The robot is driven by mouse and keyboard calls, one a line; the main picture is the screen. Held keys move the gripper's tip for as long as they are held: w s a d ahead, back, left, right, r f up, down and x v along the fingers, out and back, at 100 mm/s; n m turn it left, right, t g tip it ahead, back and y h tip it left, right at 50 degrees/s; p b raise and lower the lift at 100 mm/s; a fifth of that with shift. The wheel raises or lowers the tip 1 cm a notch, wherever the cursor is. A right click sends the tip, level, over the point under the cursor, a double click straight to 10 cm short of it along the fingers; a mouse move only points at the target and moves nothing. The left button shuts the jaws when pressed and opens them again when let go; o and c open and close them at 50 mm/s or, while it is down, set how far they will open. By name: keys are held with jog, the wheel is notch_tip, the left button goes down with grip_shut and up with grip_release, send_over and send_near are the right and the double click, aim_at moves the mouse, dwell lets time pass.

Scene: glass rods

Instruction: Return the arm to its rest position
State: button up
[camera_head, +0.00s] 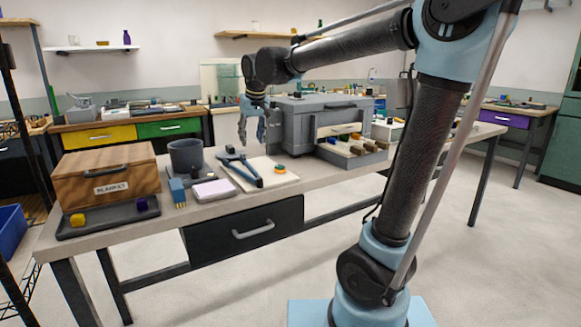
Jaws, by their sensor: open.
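My arm rises from the lower right and reaches left over the workbench (330,182). My gripper (253,138) hangs at its end, fingers pointing down. It is open, with nothing visible between the fingers. It is in front of the left side of a grey metal box (293,127); whether it touches the box cannot be told. A grey tray (352,160) with several small pale and coloured pieces sits at the front of the box. My arm hides part of the bench's right side.
Shelves and other benches line the walls. The floor right of my base is clear.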

jog(key=shift+m+h, duration=0.4)
jog(key=shift+m, duration=0.4)
jog(key=s+d+f, duration=0.1)
jog(key=d, duration=0.3)
jog(key=s+d+f, duration=0.1)
jog(key=s+d, duration=0.1)
jog(key=d, duration=0.3)
jog(key=s+d+f, duration=0.1)
jog(key=d+f, duration=0.1)
jog(key=d, duration=0.2)
jog(key=shift+s+d+f, duration=0.1)
jog(key=shift+s+d, duration=0.1)
jog(key=shift+s, duration=0.15)
jog(key=s+d+f+m+g+h, duration=0.1)
jog(key=s+d+f+m, duration=0.2)
jog(key=s+d+f, duration=1.6)
jog(key=shift+s+f+m+g, duration=0.3)
jog(key=shift+s+f+g, duration=0.1)
jog(key=shift+s, duration=0.7)
jog(key=shift+d, duration=0.1)
jog(key=shift+w+f, duration=0.2)
jog(key=shift+w, duration=0.2)
